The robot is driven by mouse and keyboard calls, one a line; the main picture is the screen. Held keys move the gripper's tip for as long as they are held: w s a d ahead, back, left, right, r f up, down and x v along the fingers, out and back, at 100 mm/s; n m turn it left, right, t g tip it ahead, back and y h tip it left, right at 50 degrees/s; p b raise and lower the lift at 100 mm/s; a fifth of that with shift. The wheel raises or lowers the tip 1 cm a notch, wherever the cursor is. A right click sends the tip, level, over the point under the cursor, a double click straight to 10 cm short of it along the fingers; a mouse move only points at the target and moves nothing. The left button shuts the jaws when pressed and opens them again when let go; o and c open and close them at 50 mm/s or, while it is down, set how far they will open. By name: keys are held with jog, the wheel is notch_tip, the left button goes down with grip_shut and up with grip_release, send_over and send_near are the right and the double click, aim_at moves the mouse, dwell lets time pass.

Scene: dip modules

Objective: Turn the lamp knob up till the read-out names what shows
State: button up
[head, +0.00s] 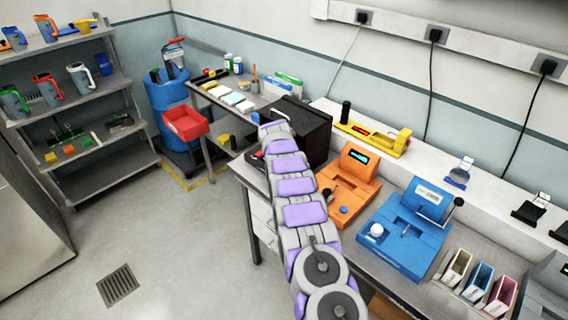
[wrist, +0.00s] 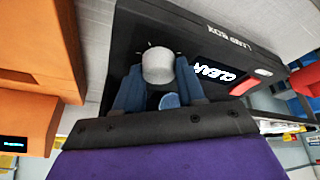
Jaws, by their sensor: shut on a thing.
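The black lamp box (wrist: 215,35) fills the upper part of the wrist view, with its "LAMP BOX" lettering. A blue round piece (wrist: 169,101) shows between the fingers, just below the knob. In the head view the lamp box (head: 308,132) stands on the bench at the end of my arm. The knob and fingertips are hidden there.
A red piece (wrist: 245,86) sits beside the read-out. An orange device (head: 350,185) stands close to the lamp box, and a blue device (head: 410,225) beyond it. A side table (head: 215,100) with small items is to the left. The floor in front is clear.

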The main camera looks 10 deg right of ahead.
jog(key=shift+m+p, duration=0.3)
jog(key=shift+m, duration=0.1)
jog(key=shift+w+a+r+m+h+p, duration=0.15)
jog(key=shift+m+h+p, duration=0.2)
jog(key=shift+m, duration=0.25)
jog(key=o, duration=1)
jog(key=v, duration=0.5)
jog(key=p+v, duration=0.1)
jog(key=v, duration=1.1)
jog(key=shift+w+a+r, duration=0.1)
jog(key=shift+w+r, duration=0.05)
jog(key=shift+w, duration=0.2)
